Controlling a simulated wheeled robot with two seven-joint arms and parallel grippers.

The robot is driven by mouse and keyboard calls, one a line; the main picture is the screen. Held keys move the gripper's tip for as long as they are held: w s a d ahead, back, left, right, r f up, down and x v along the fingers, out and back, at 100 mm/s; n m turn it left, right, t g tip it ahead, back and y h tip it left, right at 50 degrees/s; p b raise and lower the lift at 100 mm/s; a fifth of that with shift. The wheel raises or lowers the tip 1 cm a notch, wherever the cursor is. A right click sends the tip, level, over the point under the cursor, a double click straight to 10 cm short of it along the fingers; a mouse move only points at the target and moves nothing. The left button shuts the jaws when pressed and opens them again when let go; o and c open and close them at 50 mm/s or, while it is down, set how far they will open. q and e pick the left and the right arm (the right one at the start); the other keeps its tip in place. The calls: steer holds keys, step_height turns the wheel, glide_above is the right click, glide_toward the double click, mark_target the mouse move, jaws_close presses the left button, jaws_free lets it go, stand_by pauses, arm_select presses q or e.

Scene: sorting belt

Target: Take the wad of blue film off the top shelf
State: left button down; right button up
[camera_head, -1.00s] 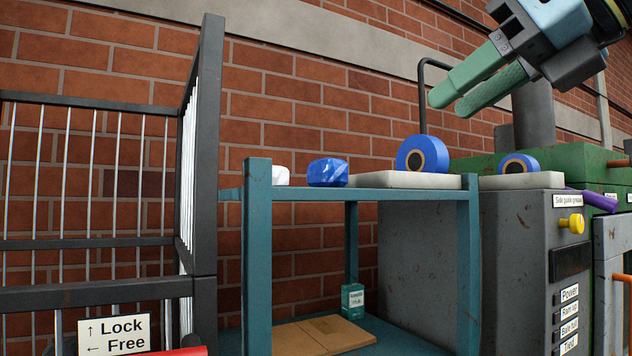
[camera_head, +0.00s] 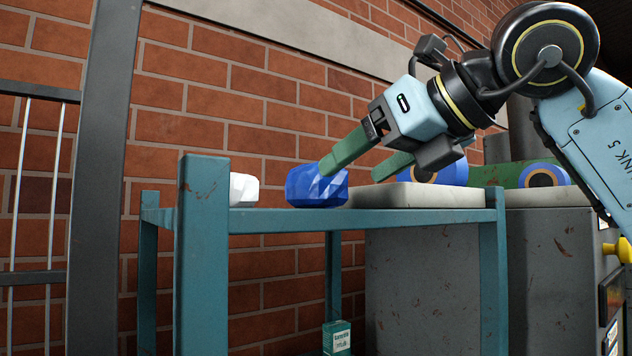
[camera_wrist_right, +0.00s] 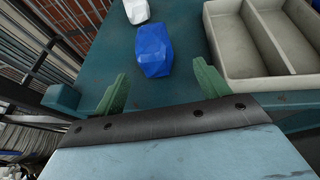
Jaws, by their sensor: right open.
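The wad of blue film (camera_head: 312,188) is a faceted blue lump on the top shelf (camera_head: 400,217) of the teal rack. It also shows in the right wrist view (camera_wrist_right: 153,50), ahead of the fingers and roughly between their lines. My right gripper (camera_head: 352,160) is open, its green fingers apart, with nothing between them. In the head view one fingertip overlaps the upper right of the wad; I cannot tell whether it touches. In the wrist view (camera_wrist_right: 160,85) the wad lies a little beyond the fingertips. My left gripper is not in view.
A white lump (camera_head: 243,189) stands on the shelf left of the wad. A pale divided tray (camera_head: 420,196) lies right of it, close to the right finger. A blue roll (camera_head: 548,174) is behind at right. A dark barred frame (camera_head: 100,130) stands left.

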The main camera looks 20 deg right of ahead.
mark_target(342, 173)
steer(key=shift+w+a+f, duration=0.1)
steer(key=shift+w+a, duration=0.05)
steer(key=shift+w, duration=0.1)
steer(key=x, duration=0.1)
steer(key=p+x, duration=0.1)
steer(key=x, duration=0.1)
steer(key=p+x, duration=0.1)
steer(key=shift+a+r, duration=0.25)
steer(key=shift+a, duration=0.2)
steer(key=shift+w+a+f, duration=0.15)
steer(key=shift+w, duration=0.2)
steer(key=shift+s, duration=0.1)
steer(key=shift+c, duration=1.4)
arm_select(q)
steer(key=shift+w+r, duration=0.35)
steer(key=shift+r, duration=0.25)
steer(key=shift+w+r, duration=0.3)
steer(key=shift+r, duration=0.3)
arm_select(e)
steer(key=c, duration=0.7)
